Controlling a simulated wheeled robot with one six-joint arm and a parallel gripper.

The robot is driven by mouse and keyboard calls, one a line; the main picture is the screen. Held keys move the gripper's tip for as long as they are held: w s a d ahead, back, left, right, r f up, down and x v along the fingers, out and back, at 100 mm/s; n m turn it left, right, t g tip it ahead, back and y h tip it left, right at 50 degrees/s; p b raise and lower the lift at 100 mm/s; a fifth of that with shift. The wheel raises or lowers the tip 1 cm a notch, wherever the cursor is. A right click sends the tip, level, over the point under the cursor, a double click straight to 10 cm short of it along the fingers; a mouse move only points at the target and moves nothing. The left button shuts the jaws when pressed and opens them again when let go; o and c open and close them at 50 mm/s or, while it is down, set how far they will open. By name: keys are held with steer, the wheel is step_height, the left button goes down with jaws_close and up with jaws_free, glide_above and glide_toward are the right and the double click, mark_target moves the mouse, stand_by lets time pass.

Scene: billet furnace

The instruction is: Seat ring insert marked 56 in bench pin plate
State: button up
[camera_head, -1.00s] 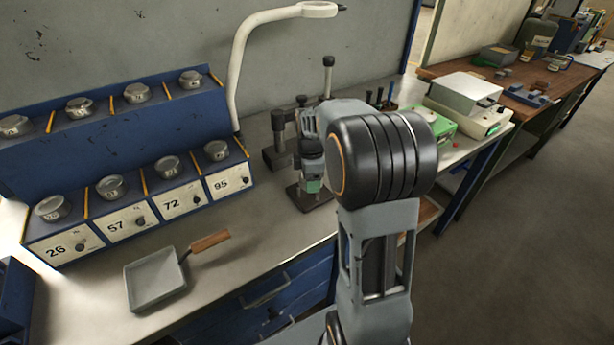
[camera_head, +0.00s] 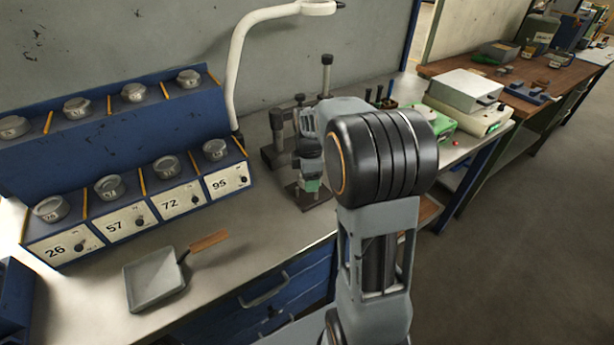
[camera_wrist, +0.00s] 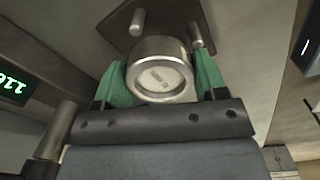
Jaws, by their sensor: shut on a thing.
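My gripper (camera_wrist: 163,82) is shut on a round metal ring insert (camera_wrist: 158,52), which sits between its two green fingers in the wrist view. The mark on the insert's pale face is too blurred to read. Just beyond it is a dark brown plate (camera_wrist: 118,22) with two upright metal pins, one (camera_wrist: 138,21) at upper left and one (camera_wrist: 196,36) at the right. The insert overlaps the plate in view; I cannot tell whether it touches it. In the head view, the gripper (camera_head: 311,186) points down over the dark plate (camera_head: 318,200), and my arm hides part of it.
A blue rack (camera_head: 110,140) with several lidded pots and numbered fronts stands at left. A grey pan (camera_head: 154,279) lies on the bench front. A lamp (camera_head: 237,60) and a post stand (camera_head: 277,130) rise behind. A green display (camera_wrist: 13,85) shows at wrist-view left.

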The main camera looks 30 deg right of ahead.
steer(key=shift+s+f+b, duration=0.25)
steer(key=shift+f+b, duration=0.1)
steer(key=shift+f, duration=0.3)
steer(key=shift+s+f+b, duration=0.25)
steer(key=shift+f+b, duration=0.1)
steer(key=shift+f, duration=0.25)
steer(key=shift+w+d+r+p, duration=0.2)
steer(key=shift+r+p, duration=0.5)
steer(key=shift+p, duration=0.15)
stand_by(0.5)
steer(key=shift+s+a+f+b, duration=0.15)
steer(key=shift+s+f+b, duration=0.1)
steer(key=shift+f+b, duration=0.45)
stand_by(0.6)
steer(key=o, duration=1)
steer(key=shift+o, duration=0.2)
steer(key=shift+w+d+r+p, duration=0.15)
steer(key=shift+r+p, duration=0.4)
steer(key=shift+p, duration=0.05)
steer(key=shift+w+d+r+p, duration=0.1)
steer(key=shift+r+p, duration=0.45)
steer(key=shift+p, duration=0.05)
step_height(320, 180, up, 9)
steer(key=p, duration=0.6)
steer(key=shift+s+a+r+p, duration=0.1)
steer(key=shift+s+a+p, duration=0.05)
steer(key=shift+p, duration=0.25)
